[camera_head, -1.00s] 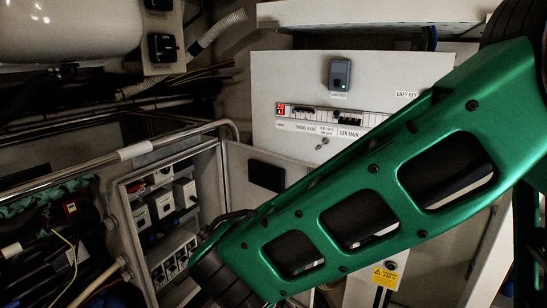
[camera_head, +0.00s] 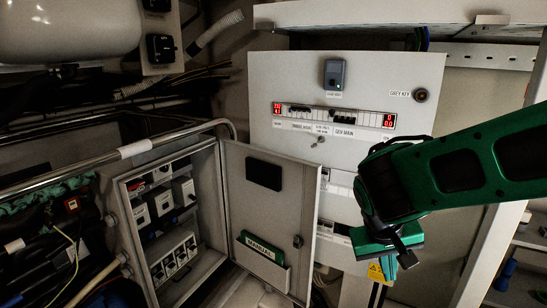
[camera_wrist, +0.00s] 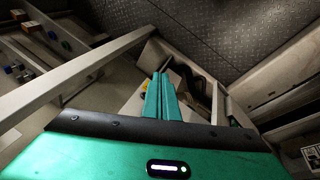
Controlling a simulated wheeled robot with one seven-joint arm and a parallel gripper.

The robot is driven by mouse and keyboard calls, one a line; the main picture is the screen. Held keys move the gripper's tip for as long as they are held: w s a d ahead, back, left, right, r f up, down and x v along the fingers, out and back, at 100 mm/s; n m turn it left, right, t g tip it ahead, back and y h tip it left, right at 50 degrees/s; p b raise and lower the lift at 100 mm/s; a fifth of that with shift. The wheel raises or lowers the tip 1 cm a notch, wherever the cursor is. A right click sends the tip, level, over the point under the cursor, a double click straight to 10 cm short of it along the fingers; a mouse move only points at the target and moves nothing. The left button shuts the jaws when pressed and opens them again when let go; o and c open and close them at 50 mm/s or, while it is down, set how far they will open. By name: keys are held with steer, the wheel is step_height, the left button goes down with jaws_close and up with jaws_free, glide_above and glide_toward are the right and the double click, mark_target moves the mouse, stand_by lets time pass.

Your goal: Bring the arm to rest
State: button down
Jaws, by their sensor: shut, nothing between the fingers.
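My green arm (camera_head: 460,170) reaches in from the right in the head view and bends at a dark joint in front of the switch panel. My gripper (camera_head: 405,262) hangs below that joint, in front of the panel's lower right part. In the wrist view my gripper (camera_wrist: 160,78) shows two teal fingers side by side, shut with nothing between them. The fingers appear free of contact, though the gripper's exact distance from the panel is unclear.
An upright switch panel (camera_head: 390,72) stands behind the arm. Left of it, an open cabinet door (camera_head: 270,205) holds a green manual (camera_head: 262,246), beside a box of breakers (camera_head: 160,205). A metal rail (camera_head: 100,165) crosses the left. The wrist view shows a tread-plate floor (camera_wrist: 215,35).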

steer(key=s+d+r+m+g+y, duration=0.1)
steer(key=s+d+m+y, duration=0.3)
steer(key=s+d, duration=1.1)
steer(key=s+m+g, duration=0.1)
steer(key=s, duration=0.2)
steer(key=shift+s+m, duration=0.3)
steer(key=shift+s, duration=0.1)
steer(key=shift+r, duration=0.1)
steer(key=shift+w+f+g, duration=0.25)
steer(key=shift+w+g, duration=0.05)
steer(key=shift+w, duration=0.35)
steer(key=shift+d, duration=0.1)
stand_by(1.0)
